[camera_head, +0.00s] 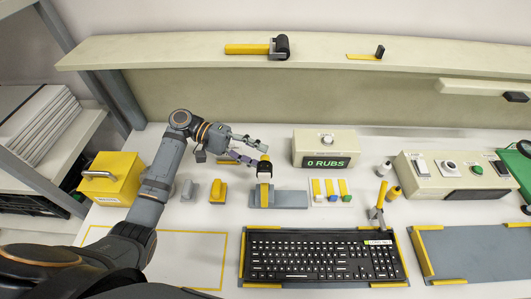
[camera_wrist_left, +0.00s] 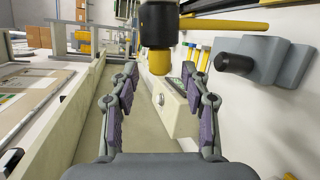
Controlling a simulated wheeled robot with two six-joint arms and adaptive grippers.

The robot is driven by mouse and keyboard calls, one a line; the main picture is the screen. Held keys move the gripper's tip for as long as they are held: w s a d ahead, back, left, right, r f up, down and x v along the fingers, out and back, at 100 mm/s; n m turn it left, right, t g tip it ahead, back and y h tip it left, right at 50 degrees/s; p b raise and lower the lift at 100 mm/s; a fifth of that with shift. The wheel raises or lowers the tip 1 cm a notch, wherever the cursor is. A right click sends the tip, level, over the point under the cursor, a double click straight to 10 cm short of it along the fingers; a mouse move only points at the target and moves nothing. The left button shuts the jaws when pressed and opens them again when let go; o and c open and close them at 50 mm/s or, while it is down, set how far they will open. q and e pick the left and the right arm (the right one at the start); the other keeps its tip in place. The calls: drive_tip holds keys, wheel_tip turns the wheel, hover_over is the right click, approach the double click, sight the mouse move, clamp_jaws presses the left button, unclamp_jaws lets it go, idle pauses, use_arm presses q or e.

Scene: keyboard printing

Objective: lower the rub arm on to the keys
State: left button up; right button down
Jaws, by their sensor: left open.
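What looks like the rub arm (camera_head: 264,193) is a yellow bar on a grey base behind the keyboard's back edge, with a black knob (camera_head: 264,168) and a yellow tip at its far end. My left gripper (camera_head: 256,153) is open at that knob. In the left wrist view the yellow tip (camera_wrist_left: 159,62) lies between the spread fingertips (camera_wrist_left: 160,74); I cannot tell whether they touch. The black keyboard (camera_head: 325,258) lies flat in a yellow-edged holder in front, and nothing rests on its keys. My right gripper is out of view.
A box (camera_head: 325,149) reading "0 RUBS" stands just right of my left gripper. Several coloured pieces lie near it. A small grey post with a yellow handle (camera_head: 381,194) stands at the keyboard's back right. A yellow box (camera_head: 112,178) is at left; a shelf (camera_head: 190,50) runs behind.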

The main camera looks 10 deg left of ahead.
sight(265, 159)
use_arm(q)
drive_tip(key=x, duration=0.2)
drive_tip(key=shift+s+d+r+p, duration=0.1)
drive_tip(key=shift+s+d+p, duration=0.05)
drive_tip(key=shift+d+p, duration=0.15)
drive_tip(key=shift+s+d, duration=0.1)
drive_tip(key=shift+d, duration=0.15)
drive_tip(key=shift+f, duration=0.2)
drive_tip(key=c, duration=0.7)
clamp_jaws()
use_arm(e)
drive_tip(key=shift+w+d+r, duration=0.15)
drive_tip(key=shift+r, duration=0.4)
